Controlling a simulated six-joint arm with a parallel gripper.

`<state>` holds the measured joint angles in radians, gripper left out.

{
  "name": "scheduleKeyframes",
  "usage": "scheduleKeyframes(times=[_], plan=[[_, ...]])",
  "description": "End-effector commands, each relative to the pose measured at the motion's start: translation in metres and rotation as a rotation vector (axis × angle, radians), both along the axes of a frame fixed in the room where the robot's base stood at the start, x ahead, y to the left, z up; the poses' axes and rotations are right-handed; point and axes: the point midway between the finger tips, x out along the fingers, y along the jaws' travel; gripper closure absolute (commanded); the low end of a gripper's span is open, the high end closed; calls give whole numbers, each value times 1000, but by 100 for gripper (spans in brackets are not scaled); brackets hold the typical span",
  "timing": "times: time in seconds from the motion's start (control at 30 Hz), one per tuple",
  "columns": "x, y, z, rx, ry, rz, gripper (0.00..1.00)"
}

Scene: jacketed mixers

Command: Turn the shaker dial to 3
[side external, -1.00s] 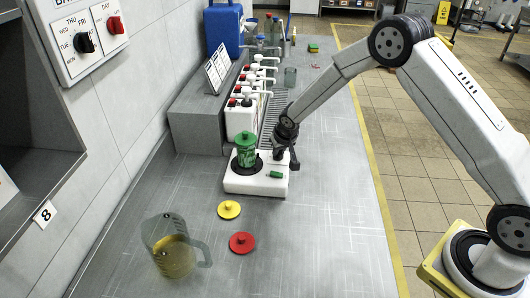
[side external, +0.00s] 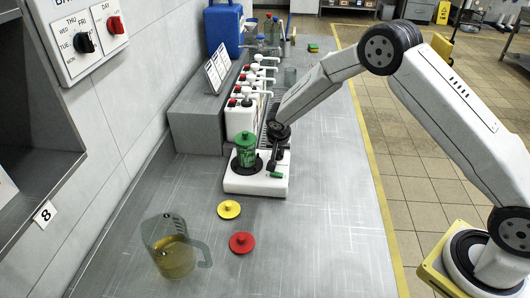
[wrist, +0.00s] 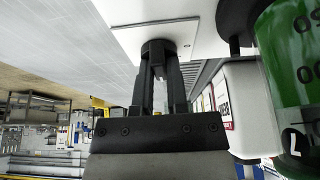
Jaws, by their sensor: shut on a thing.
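The shaker (side external: 240,184) is a white box on the bench with a dark round platform. A green lidded jar (side external: 245,158) stands upright on the platform; it also shows large at the right of the wrist view (wrist: 295,60). My gripper (side external: 274,168) points down at the shaker's right side. In the wrist view its dark fingers (wrist: 160,75) are closed on the dark round dial (wrist: 158,45) on the white top. In the side view the gripper hides the dial. The dial's marks and setting cannot be read. A small green patch (side external: 276,175) shows on the shaker just in front of the gripper.
A yellow lid (side external: 229,209) and a red lid (side external: 242,242) lie on the bench in front. A clear jug (side external: 172,247) of yellow liquid stands at front left. Several white pump dispensers (side external: 243,110) stand behind the shaker. The bench to the right is clear.

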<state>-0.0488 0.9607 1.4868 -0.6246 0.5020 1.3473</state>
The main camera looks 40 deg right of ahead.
Motion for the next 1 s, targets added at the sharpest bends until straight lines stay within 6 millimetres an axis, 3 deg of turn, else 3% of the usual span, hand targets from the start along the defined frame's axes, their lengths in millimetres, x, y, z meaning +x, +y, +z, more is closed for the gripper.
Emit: scheduleKeyframes(times=[0.6, 1.0], plan=[[1, 2, -2, 0, 4, -530, 100], [1, 2, -2, 1, 5, -668, 100]])
